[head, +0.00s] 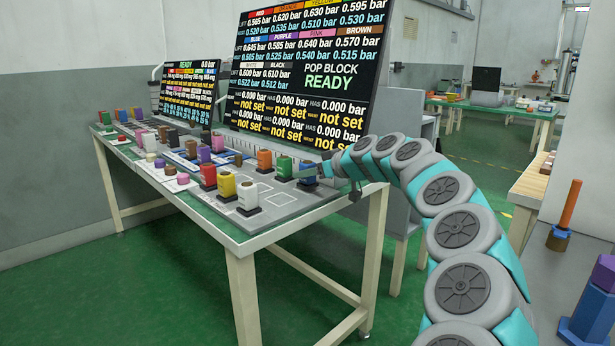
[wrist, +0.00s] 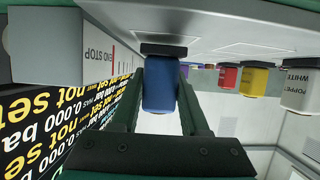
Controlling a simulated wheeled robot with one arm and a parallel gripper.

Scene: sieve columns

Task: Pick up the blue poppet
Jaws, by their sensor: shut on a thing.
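The blue poppet (head: 307,171) stands upright at the right end of the bench's block, on a dark base. In the wrist view the blue poppet (wrist: 159,84) shows upside down between the two fingers, its dark base at the block's pale surface. My gripper (head: 318,173) reaches it from the right, and my gripper's fingers (wrist: 160,90) are shut on its sides. I cannot tell whether there is any gap under the base.
A green poppet (head: 284,166) stands close left, with orange (head: 265,160), yellow (head: 226,185) and white (head: 248,195) ones near. The END STOP block (wrist: 65,50) is beside the blue poppet. A display board (head: 305,75) rises behind.

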